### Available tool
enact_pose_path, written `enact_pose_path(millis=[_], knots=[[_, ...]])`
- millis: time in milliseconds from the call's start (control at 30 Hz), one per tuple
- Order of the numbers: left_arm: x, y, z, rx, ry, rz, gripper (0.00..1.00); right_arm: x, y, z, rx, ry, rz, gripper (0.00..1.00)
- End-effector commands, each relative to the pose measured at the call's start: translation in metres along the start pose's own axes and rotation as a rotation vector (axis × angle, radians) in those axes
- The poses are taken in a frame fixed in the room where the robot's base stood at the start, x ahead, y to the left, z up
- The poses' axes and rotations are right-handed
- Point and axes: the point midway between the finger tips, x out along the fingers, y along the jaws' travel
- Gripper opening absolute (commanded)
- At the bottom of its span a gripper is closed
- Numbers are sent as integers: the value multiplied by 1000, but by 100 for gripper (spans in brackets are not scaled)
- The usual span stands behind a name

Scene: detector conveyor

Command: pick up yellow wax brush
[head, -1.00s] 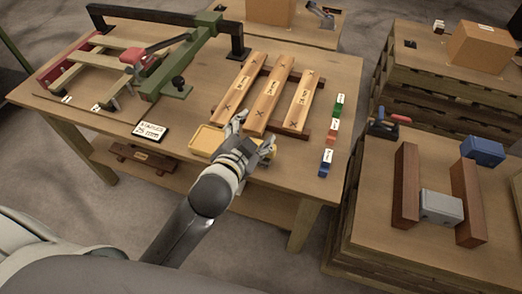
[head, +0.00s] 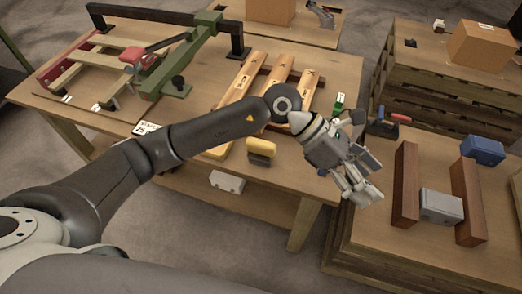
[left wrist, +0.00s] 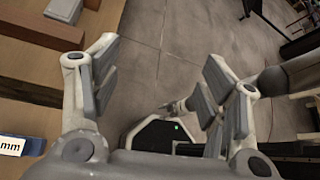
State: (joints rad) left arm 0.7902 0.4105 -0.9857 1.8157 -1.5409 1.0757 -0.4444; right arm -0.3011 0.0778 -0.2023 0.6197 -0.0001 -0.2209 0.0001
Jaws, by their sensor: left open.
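The yellow wax brush (head: 262,148), a yellow top over a dark lower part, stands near the front edge of the main table, right of a yellow tray (head: 218,151). My left gripper (head: 362,197) is open and empty. It is off to the right of the brush, past the table's right edge, above the gap before the right-hand table. The brush cannot be made out in that view. My right gripper is not seen in the head view.
My left forearm crosses above the main table (head: 120,112) and hides part of the wooden planks (head: 238,82). A green clamp frame (head: 170,62) stands at the back left. The right table holds brown blocks (head: 405,185), a grey box (head: 441,206) and a blue box (head: 482,151).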

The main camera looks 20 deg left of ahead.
Motion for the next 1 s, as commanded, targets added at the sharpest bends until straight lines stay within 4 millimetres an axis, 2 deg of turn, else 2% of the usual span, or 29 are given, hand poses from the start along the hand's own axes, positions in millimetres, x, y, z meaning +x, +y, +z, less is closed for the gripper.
enact_pose_path(millis=[33, 100, 200, 300, 400, 500, 633, 833, 1000], knots=[[-11, 18, -25, 54, 153, 41, 69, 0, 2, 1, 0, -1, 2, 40], [-32, 40, -60, 110, 365, 88, 69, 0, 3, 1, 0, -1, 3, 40], [-77, 70, -99, 151, 640, 153, 69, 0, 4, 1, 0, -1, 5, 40], [-125, 91, -123, 156, 862, 210, 69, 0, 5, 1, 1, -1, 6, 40], [-163, 102, -135, 144, 1016, 250, 69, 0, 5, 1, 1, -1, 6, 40], [-186, 107, -141, 130, 1105, 271, 69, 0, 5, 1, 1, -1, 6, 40], [-192, 111, -154, 119, 1145, 277, 69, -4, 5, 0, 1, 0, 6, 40], [-180, 120, -182, 119, 1143, 276, 69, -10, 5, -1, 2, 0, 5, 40], [-174, 124, -193, 121, 1141, 278, 69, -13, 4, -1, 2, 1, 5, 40]])
